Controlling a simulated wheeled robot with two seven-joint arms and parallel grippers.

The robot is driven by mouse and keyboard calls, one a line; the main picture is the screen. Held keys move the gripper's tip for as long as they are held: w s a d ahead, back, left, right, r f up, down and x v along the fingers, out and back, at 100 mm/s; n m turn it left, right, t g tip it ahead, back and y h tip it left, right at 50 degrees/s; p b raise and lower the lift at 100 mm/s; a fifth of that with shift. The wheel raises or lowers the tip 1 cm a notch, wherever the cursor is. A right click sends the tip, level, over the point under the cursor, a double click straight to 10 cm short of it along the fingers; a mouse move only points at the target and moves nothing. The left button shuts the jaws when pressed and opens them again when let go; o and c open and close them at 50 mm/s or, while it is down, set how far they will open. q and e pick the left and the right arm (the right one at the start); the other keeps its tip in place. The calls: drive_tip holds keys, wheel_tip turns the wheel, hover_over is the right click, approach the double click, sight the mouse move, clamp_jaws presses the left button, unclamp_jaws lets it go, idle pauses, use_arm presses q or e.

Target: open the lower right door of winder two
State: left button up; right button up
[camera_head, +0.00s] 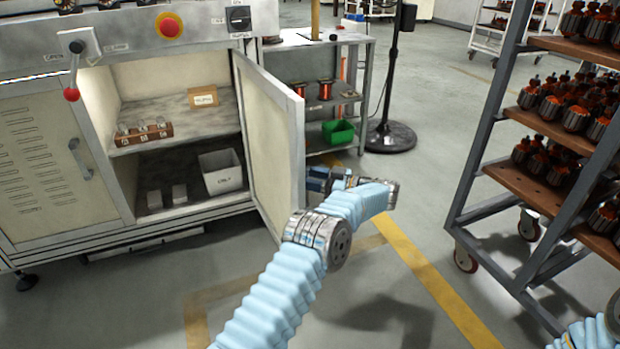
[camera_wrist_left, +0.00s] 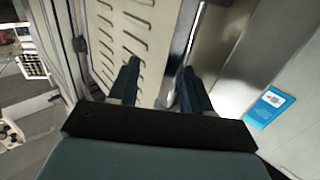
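The right-hand door (camera_head: 272,140) of the winder cabinet (camera_head: 130,28) stands wide open, swung out to the right. Its inner face shows in the head view. My left gripper (camera_head: 318,180) is beside the free, outer side of this door, partly hidden by its edge. Contact with the door cannot be told. The closed left door (camera_head: 40,160) has a grey handle (camera_head: 80,158). My right gripper is outside the view.
The open compartment holds a cardboard box (camera_head: 203,97), a wooden block with parts (camera_head: 143,133) and a white bin (camera_head: 220,172). A shelf unit with a green bin (camera_head: 338,132) stands behind the door. A rack of armatures (camera_head: 480,150) stands right.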

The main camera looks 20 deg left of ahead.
use_arm(q)
drive_tip(key=shift+f, duration=0.1)
drive_tip(key=d, duration=0.7)
drive_tip(key=shift+w+d, duration=0.2)
drive_tip(key=shift+d, duration=0.05)
